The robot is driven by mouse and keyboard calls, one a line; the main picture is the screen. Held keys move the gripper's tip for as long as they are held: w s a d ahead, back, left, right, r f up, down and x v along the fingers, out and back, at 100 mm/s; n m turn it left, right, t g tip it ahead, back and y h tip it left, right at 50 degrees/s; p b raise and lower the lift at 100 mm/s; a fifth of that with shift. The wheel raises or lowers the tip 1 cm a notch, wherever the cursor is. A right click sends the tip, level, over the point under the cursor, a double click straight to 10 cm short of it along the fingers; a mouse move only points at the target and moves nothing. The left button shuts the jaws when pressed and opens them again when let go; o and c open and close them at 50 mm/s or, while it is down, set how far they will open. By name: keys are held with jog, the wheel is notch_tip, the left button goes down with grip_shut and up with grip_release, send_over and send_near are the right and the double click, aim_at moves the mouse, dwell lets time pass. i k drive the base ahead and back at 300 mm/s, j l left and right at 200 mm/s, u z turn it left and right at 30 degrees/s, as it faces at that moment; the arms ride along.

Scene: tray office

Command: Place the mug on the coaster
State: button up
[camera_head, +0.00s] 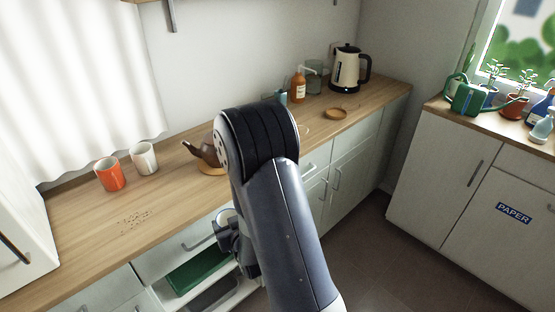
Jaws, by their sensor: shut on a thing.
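An orange mug (110,174) and a white mug (144,158) stand upright side by side on the wooden counter at left. A round wooden coaster or shallow dish (336,114) lies empty near the kettle. A pale round edge (304,130) shows just right of my arm; I cannot tell what it is. My gripper (226,236) is mostly hidden behind my arm, low in front of the counter's drawers. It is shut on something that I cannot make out. A light grey rounded shape shows there.
A brown teapot (207,150) sits on a round wooden base, partly behind my arm. A soap bottle (298,87) and a kettle (346,69) stand at the back.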

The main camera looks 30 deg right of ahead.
aim_at(338, 117)
jog(key=i+l+z, duration=0.1)
jog(key=z, duration=1.1)
jog(key=i+z, duration=0.4)
jog(key=i+j+z, duration=0.1)
jog(key=i+z, duration=0.25)
jog(key=i, duration=0.15)
jog(key=i+j+z, duration=0.25)
jog(key=i+z, duration=0.15)
jog(key=i+j, duration=0.25)
jog(key=i, duration=0.1)
